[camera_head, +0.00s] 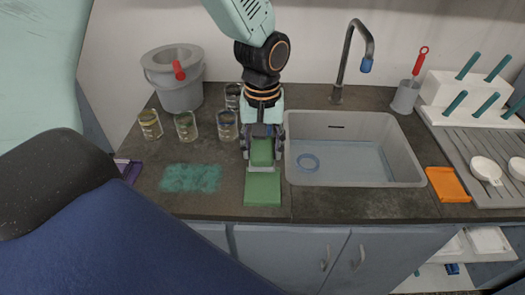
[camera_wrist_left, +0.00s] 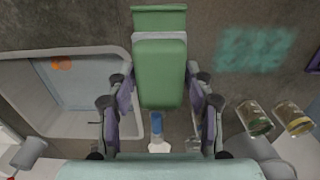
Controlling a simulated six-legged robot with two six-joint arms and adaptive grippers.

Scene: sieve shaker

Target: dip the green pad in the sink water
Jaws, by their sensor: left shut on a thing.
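My left gripper (camera_head: 263,140) is shut on a green pad (camera_head: 262,152), with its fingers on both sides of the pad, over the counter just left of the sink. The held pad also shows in the left wrist view (camera_wrist_left: 160,75), with a white strip at its far end. A flatter green piece (camera_head: 263,189) is below the pad; I cannot tell if they touch. The grey sink (camera_head: 405,150) is right of my gripper and holds pale blue water (camera_head: 355,162) with a blue ring (camera_head: 308,163). My right gripper is out of view.
Several glass jars (camera_head: 186,126) stand left of my gripper, with a grey bucket (camera_head: 178,95) behind. A teal wet-looking patch (camera_head: 191,178) lies on the counter. A tap (camera_head: 345,70) rises behind the sink. An orange cloth (camera_head: 447,184) lies right of the sink.

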